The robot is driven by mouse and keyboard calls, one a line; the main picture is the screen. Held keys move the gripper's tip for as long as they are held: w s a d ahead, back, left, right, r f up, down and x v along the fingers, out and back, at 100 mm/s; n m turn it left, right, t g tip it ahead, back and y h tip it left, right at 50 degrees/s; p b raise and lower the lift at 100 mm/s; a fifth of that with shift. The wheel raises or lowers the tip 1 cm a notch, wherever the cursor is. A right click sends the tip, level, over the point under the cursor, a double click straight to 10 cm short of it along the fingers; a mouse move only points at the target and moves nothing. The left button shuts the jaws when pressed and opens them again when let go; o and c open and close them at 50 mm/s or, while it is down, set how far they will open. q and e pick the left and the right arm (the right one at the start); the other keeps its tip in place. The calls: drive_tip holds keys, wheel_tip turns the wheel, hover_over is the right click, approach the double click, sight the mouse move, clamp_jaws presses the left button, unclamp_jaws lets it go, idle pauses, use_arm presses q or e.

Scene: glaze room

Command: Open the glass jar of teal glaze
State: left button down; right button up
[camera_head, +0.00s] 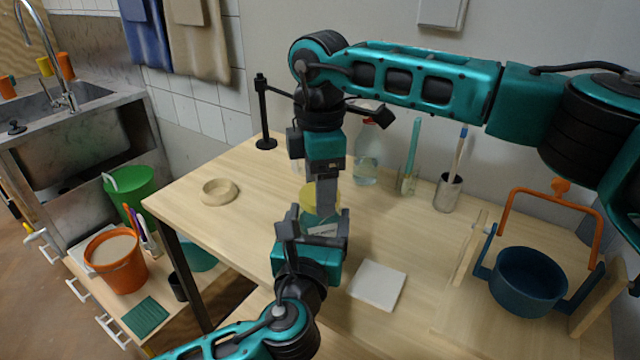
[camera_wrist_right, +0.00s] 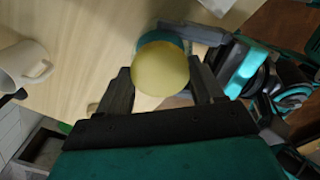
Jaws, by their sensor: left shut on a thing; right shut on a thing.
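The glass jar of teal glaze stands on the table, mostly hidden in the head view by my grippers; a teal strip of the jar (camera_wrist_right: 150,42) shows under its lid in the right wrist view. Its round yellow lid (camera_wrist_right: 160,70) lies between the right gripper's fingers; the lid's edge (camera_head: 307,194) also shows in the head view. My right gripper (camera_head: 322,205) points down from above and is shut on the lid. My left gripper (camera_head: 315,232) comes from the front and is shut on the jar below the lid. I cannot tell whether lid and jar are apart.
A white tile (camera_head: 377,285) lies right of my left gripper. A wooden ring-shaped dish (camera_head: 219,192), a black stand (camera_head: 264,115), a clear bottle (camera_head: 366,165) and a brush cup (camera_head: 447,193) stand around. A blue pot (camera_head: 528,282) is at the right.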

use_arm(q)
drive_tip(key=shift+f, duration=0.1)
use_arm(e)
drive_tip(key=n, duration=0.4)
drive_tip(key=shift+n, duration=0.4)
drive_tip(key=n, duration=0.7)
drive_tip(key=shift+r, duration=0.1)
drive_tip(key=n, duration=0.3)
drive_tip(key=shift+n, duration=0.4)
drive_tip(key=n, duration=1.9)
drive_tip(key=shift+n, duration=0.3)
drive_tip(key=n, duration=0.3)
drive_tip(key=shift+n, duration=0.3)
drive_tip(key=n, duration=0.3)
drive_tip(key=shift+n, duration=0.3)
drive_tip(key=n, duration=1.1)
drive_tip(key=shift+r, duration=0.1)
